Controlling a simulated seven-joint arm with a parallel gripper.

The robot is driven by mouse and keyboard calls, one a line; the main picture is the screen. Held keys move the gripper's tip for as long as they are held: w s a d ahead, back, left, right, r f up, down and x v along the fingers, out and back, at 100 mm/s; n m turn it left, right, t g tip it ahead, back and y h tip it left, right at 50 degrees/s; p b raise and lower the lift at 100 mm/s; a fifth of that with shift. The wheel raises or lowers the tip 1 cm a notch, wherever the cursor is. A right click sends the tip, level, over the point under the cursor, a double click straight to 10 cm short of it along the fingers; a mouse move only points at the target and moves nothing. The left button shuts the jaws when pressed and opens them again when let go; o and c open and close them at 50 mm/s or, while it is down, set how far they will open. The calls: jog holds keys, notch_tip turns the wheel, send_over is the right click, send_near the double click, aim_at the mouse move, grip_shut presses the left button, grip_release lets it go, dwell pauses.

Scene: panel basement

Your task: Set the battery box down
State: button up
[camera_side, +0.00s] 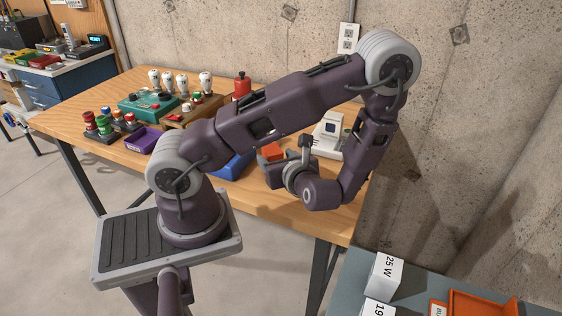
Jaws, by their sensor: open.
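My gripper (272,170) is low over the right part of the wooden table (120,87), pointing left. Its jaws are open, but the fingertips are small and partly hidden by my wrist. A small orange-red block (271,152) shows right behind the gripper. I cannot tell whether it touches the jaws. A blue box or bin (236,163) lies just left of the gripper, partly covered by my arm. I cannot tell for sure which of these is the battery box.
A white device (329,136) stands right of the gripper. A purple tray (143,139), red and green button stacks (97,124), a teal panel (147,106), several white bulbs (181,84) and a red bottle (242,86) stand to the left. A grey table (350,290) holds white boxes at front right.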

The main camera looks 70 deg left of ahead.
jog(key=v, duration=0.5)
jog(key=s+d+r+n+t+h, duration=0.2)
jog(key=s+d+r+n+h, duration=0.1)
jog(key=d+r+n+h, duration=0.4)
jog(key=s+d+r+n+t+h, duration=0.3)
jog(key=d+r+n+h, duration=0.4)
jog(key=r+n, duration=0.4)
jog(key=shift+s+d+t, duration=0.3)
jog(key=shift+s+d, duration=0.3)
jog(key=shift+d, duration=0.1)
